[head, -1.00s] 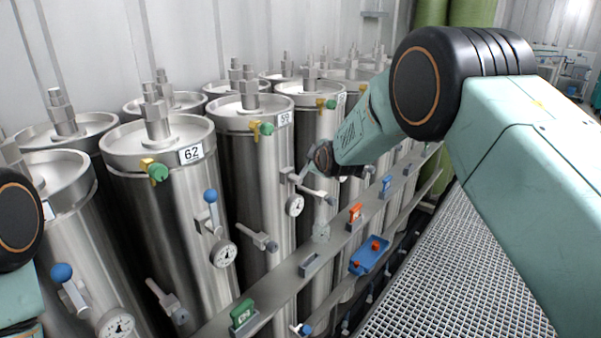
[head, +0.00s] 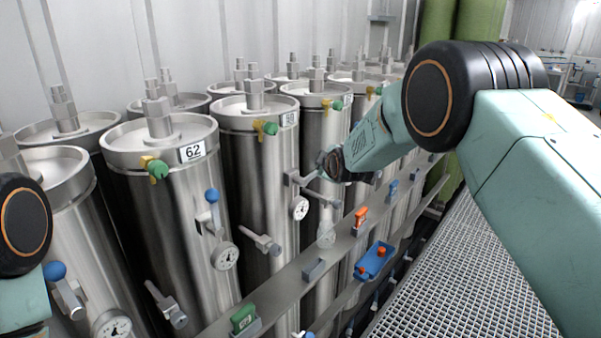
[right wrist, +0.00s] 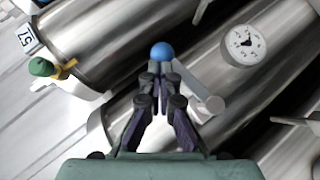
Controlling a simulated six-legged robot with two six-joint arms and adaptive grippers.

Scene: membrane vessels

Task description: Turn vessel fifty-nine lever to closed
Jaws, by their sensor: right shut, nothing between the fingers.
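In the head view, vessel fifty-nine (head: 255,170) is the steel cylinder behind vessel 62; its number label (head: 289,119) is blurred now. Its grey lever bracket (head: 297,180) is above a round gauge (head: 300,208). My right gripper (head: 328,165) is at this bracket, small and partly hidden by its own wrist. In the right wrist view my right gripper (right wrist: 160,75) is shut and empty, its tips just below a blue ball knob (right wrist: 162,52) on a grey lever (right wrist: 198,92). I cannot tell whether they touch. My left gripper is out of view.
Vessel 62 (head: 163,215) stands in front, with a blue-knobbed lever (head: 212,207). A rail (head: 285,290) carries a green block (head: 243,318) and an orange block (head: 361,217). The grating (head: 455,265) is clear. A vessel labelled 57 (right wrist: 110,30) is close by.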

